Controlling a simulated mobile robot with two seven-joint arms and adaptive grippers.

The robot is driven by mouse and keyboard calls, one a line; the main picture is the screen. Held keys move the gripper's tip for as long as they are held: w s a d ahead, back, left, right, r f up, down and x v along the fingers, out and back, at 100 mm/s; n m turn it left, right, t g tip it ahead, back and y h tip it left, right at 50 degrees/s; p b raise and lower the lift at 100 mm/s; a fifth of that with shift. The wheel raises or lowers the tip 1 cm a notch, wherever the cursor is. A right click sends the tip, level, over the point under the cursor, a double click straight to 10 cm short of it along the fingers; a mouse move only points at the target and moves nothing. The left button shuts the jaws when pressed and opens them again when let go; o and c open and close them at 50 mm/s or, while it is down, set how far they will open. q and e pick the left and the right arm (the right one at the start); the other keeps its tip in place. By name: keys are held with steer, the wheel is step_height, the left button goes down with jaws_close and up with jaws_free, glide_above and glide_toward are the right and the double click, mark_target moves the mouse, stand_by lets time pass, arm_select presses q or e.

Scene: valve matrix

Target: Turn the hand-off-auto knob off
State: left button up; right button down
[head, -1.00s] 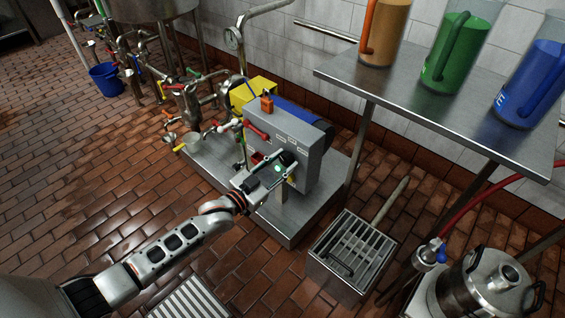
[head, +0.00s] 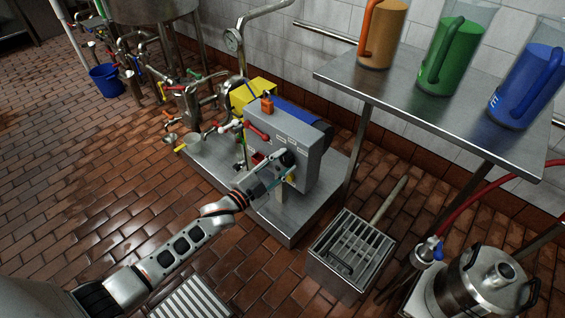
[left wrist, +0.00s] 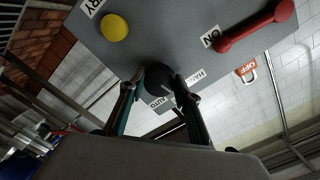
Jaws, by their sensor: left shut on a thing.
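The hand-off-auto knob is a black round knob (left wrist: 160,80) on the face of a grey control box (head: 301,141). Labels reading "HAND" and "AUTO" show beside it in the left wrist view; part of the lettering is hidden. My left gripper (head: 282,172) reaches the box's front from the left. Its two fingers lie on either side of the black knob in the left wrist view (left wrist: 161,88), shut on it. The knob also shows as a dark spot in the head view (head: 288,158). My right gripper is not in view.
A yellow button (left wrist: 115,27) and a red lever handle (left wrist: 256,27) marked "ON" sit on the same panel. A steel table (head: 420,95) with coloured jugs stands at right. A floor drain box (head: 350,252) lies in front. Pipes and valves stand left of the box.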

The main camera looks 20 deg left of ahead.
arm_select(q)
steer(key=shift+f+m, duration=0.1)
steer(key=shift+m, duration=1.2)
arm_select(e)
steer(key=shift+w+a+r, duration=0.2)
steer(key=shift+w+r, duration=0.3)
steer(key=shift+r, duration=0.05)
arm_select(q)
steer(key=o, duration=1.1)
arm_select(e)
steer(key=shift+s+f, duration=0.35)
arm_select(q)
steer(key=shift+s+a, duration=0.15)
steer(key=shift+s, duration=0.15)
steer(key=v, duration=1.1)
steer(key=shift+s, duration=0.2)
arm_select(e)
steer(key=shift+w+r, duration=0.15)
